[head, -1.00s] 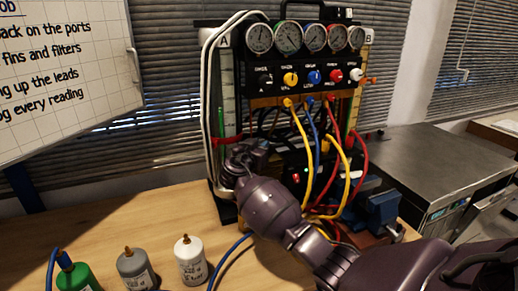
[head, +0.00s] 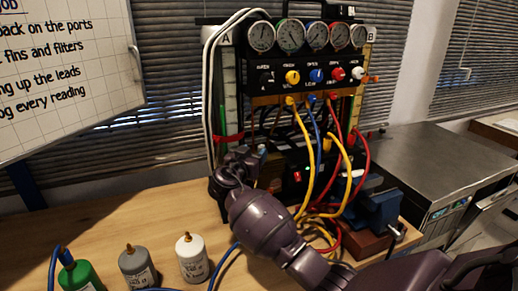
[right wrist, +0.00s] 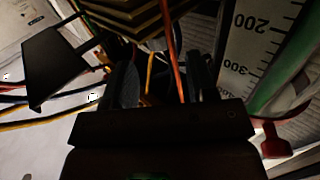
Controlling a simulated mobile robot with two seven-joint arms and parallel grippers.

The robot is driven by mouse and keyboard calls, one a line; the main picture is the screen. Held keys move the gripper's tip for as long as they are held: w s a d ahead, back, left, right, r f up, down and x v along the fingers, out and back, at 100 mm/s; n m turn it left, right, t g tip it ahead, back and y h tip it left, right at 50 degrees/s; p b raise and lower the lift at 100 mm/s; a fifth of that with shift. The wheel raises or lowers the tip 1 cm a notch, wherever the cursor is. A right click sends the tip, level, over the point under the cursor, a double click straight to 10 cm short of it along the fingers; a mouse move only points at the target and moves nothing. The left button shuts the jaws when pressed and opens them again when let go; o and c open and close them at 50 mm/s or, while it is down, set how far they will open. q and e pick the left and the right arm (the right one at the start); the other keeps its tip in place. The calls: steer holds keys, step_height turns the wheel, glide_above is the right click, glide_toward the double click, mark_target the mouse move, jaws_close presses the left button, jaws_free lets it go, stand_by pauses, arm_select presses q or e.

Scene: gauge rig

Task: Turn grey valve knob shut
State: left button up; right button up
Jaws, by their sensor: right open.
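The gauge rig's black knob panel (head: 310,80) carries a row of knobs below the gauges. The leftmost knob (head: 266,78) looks dark grey or black; yellow, blue, red and white knobs follow to its right. My right gripper (right wrist: 165,85) is open in the right wrist view, with an orange-red hose (right wrist: 174,55) showing between its fingers; I cannot tell whether they touch it. In the head view my right arm reaches in front of the rig's lower left, below the knob row, and its fingertips are mostly hidden. My left gripper is not in view.
Yellow, blue and red hoses (head: 312,150) hang from the panel beside my right arm. A blue vise (head: 380,208) stands to the right. Green, grey and white bottles (head: 192,258) stand at the front left. The wooden bench (head: 130,222) is bare at left.

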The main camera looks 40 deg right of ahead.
steer(key=shift+v, duration=2.8)
steer(key=shift+f, duration=0.1)
